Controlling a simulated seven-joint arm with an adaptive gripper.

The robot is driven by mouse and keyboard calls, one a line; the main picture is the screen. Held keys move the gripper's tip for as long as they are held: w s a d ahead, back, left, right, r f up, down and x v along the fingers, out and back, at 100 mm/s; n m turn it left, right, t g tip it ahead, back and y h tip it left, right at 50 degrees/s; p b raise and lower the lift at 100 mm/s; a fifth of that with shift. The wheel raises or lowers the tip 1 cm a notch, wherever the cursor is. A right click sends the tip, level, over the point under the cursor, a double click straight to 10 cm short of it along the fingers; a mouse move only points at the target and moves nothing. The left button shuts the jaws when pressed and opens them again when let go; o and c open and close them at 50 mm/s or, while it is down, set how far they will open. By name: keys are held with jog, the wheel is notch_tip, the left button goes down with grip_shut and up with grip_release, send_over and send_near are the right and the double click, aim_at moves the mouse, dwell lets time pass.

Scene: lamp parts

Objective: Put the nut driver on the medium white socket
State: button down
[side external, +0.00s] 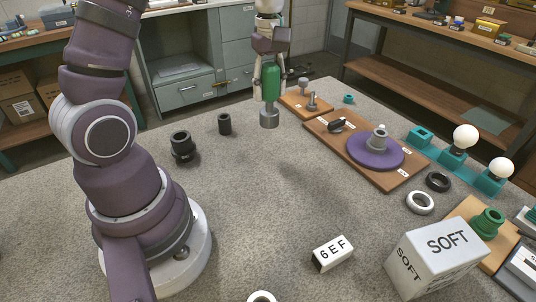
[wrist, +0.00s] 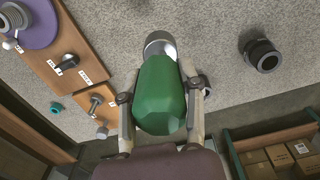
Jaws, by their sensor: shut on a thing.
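The nut driver (side external: 270,82) has a green handle and a short grey metal end. It hangs upright, metal end down, above the grey table. My gripper (side external: 268,84) is shut on its green handle. In the wrist view the nut driver (wrist: 160,95) lies between both fingers of my gripper (wrist: 161,92). A white ring-shaped part (side external: 420,202) lies on the table at the right, well apart from the nut driver. Another white ring (side external: 262,297) is cut off at the bottom edge. I cannot tell which, if either, is the medium white socket.
Two black sockets (side external: 183,147) (side external: 224,123) stand left of my gripper. A wooden board with a purple disc (side external: 375,152) lies to the right, near teal holders with white bulbs (side external: 466,137). The table's middle is clear.

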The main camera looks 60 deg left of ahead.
jog(key=s+d+r+m, duration=0.1)
jog(key=s+d+m, duration=0.1)
jog(key=d+m, duration=0.35)
jog(key=s+d+r+m, duration=0.2)
jog(key=d, duration=0.7)
jog(key=s+d+r+m, duration=0.1)
jog(key=s+d+m, duration=0.25)
jog(key=d, duration=0.35)
jog(key=s+d+r+m, duration=0.1)
jog(key=s+d+m, duration=0.55)
jog(key=s, duration=0.35)
notch_tip(320, 180, down, 8)
jog(key=m, duration=0.1)
jog(key=shift+s+a, duration=0.35)
jog(key=shift+f, duration=0.2)
jog(key=c, duration=0.7)
grip_release()
jog(key=shift+f, duration=0.1)
jog(key=shift+o, duration=0.2)
